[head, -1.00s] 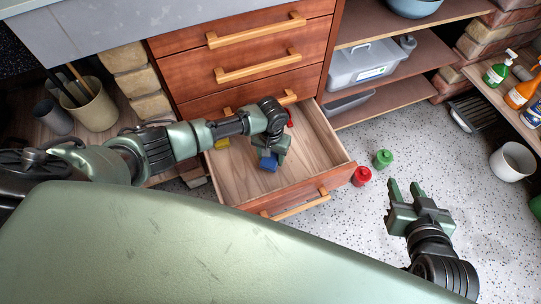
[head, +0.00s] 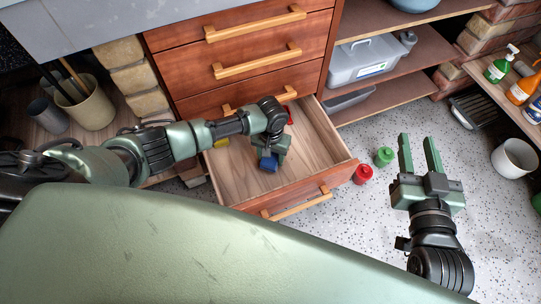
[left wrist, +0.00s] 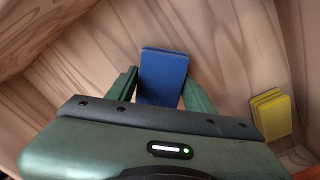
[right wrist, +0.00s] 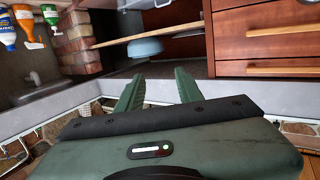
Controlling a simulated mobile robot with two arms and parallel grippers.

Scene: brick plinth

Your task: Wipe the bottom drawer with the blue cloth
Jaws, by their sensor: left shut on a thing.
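The bottom drawer (head: 322,150) is pulled open, its pale wooden inside showing. My left gripper (head: 270,152) reaches down into it and is shut on the blue cloth (head: 267,164). In the left wrist view the cloth (left wrist: 163,72) is a folded blue block between the fingers, close to the drawer's wooden floor; whether it touches is hard to tell. My right gripper (head: 420,145) is open and empty above the floor, right of the drawer. Its spread fingers (right wrist: 158,90) also show in the right wrist view.
A yellow sponge-like block (left wrist: 270,112) lies in the drawer beside the cloth. A small red thing (head: 289,116) is near its back. A red container (head: 363,174) and a green one (head: 384,157) stand on the floor right of the drawer. A white pot (head: 514,159) is further right.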

